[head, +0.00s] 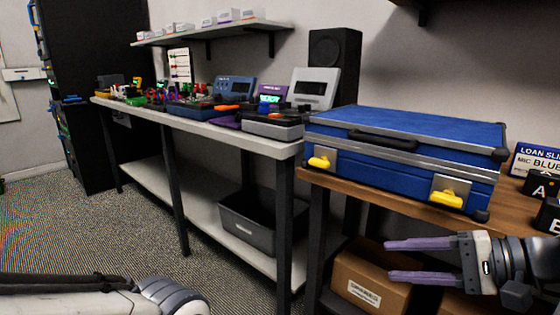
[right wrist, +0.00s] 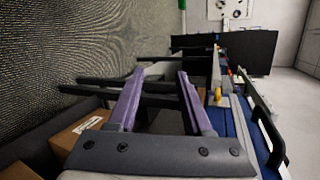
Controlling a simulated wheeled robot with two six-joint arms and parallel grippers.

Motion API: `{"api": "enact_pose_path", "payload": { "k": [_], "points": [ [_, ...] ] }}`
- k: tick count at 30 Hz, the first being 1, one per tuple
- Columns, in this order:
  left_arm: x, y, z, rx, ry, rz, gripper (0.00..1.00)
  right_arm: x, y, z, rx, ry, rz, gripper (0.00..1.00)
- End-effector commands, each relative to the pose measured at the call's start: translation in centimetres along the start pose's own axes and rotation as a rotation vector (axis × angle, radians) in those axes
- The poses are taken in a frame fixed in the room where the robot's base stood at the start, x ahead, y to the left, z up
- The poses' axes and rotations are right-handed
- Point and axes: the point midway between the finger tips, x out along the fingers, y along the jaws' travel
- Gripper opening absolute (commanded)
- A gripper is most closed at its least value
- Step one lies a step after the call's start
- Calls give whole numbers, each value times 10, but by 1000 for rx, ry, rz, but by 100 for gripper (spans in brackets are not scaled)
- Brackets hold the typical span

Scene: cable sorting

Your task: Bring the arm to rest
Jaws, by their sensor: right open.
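My right gripper (head: 405,261) has two purple fingers. In the head view it comes in from the lower right, in front of the wooden table and below the blue case. Its fingers are apart with nothing between them, as the right wrist view also shows (right wrist: 158,75). Part of my left arm (head: 100,290) lies across the lower left of the head view, and its gripper does not show.
A closed blue case (head: 400,130) with yellow latches lies on the wooden table (head: 375,195). A cardboard box (head: 370,285) stands below. A long bench (head: 225,128) with several devices runs left, a grey bin (head: 262,225) on its lower shelf. The carpet (head: 60,215) is clear.

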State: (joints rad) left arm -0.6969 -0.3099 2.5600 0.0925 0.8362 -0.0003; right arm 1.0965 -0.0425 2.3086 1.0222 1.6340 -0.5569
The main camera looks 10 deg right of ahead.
Motion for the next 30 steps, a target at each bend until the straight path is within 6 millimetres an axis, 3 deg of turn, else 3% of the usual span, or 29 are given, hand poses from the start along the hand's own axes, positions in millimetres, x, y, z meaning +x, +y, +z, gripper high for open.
{"api": "enact_pose_path", "payload": {
  "k": [1,3,9,15,19,30],
  "points": [
    [-3,0,0,0,0,0,0,24,4,17,-15,-86,85,50],
    [-5,0,0,0,0,0,0,48,17,38,-35,-177,204,50],
    [-10,1,-1,0,0,0,0,91,56,95,-176,-389,536,50],
    [-16,1,-1,0,0,0,0,106,93,138,-432,-531,819,50],
    [-19,1,-1,0,0,0,0,111,110,157,-651,-593,953,50],
    [-25,2,-1,0,0,0,0,124,125,186,-1156,-664,1055,50]
  ]
}}
